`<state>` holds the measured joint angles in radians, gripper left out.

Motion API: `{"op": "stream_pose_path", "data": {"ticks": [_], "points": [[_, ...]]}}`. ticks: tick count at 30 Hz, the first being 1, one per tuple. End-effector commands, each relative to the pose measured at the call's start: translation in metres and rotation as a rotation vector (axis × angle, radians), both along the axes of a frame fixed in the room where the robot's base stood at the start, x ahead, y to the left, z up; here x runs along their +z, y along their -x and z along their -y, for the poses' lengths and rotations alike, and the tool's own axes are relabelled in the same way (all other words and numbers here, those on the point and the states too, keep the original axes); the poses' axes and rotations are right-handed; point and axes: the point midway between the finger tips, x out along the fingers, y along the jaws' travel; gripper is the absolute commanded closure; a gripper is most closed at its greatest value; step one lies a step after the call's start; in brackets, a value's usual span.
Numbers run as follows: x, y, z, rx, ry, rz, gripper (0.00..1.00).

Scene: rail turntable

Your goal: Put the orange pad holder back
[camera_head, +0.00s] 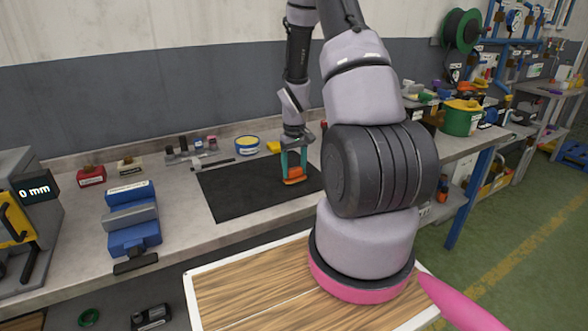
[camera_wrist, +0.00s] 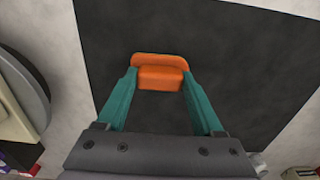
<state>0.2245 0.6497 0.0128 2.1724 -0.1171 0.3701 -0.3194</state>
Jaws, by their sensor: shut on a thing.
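The orange pad holder (camera_head: 295,175) is a small orange piece between the two teal fingers of my gripper (camera_head: 293,168). In the wrist view the orange pad holder (camera_wrist: 160,72) sits between the fingertips, and my gripper (camera_wrist: 160,84) is shut on it. The black mat (camera_head: 235,195) lies under and around it on the grey bench. I cannot tell whether the holder touches the mat or is slightly above it.
A blue vise (camera_head: 132,222) stands on the bench at the left, near a machine with a display (camera_head: 37,190). The mat's left part is clear.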

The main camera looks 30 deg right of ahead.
Motion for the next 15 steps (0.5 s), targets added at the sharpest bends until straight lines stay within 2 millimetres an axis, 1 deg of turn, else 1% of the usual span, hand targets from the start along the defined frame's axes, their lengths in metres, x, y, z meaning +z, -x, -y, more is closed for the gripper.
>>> {"op": "stream_pose_path", "data": {"ticks": [10,11,12,13,15], "points": [[-0.0039,-0.0001,-0.0002,-0.001,0.000,0.000,0.92],[-0.0038,-0.0002,-0.0002,-0.001,0.000,0.000,0.23],[-0.0035,-0.0003,-0.0001,-0.001,0.000,0.000,0.08],[-0.0035,-0.0003,-0.0002,-0.001,0.000,0.000,0.01],[-0.0034,-0.0003,-0.0001,0.000,0.000,0.001,0.01]]}}
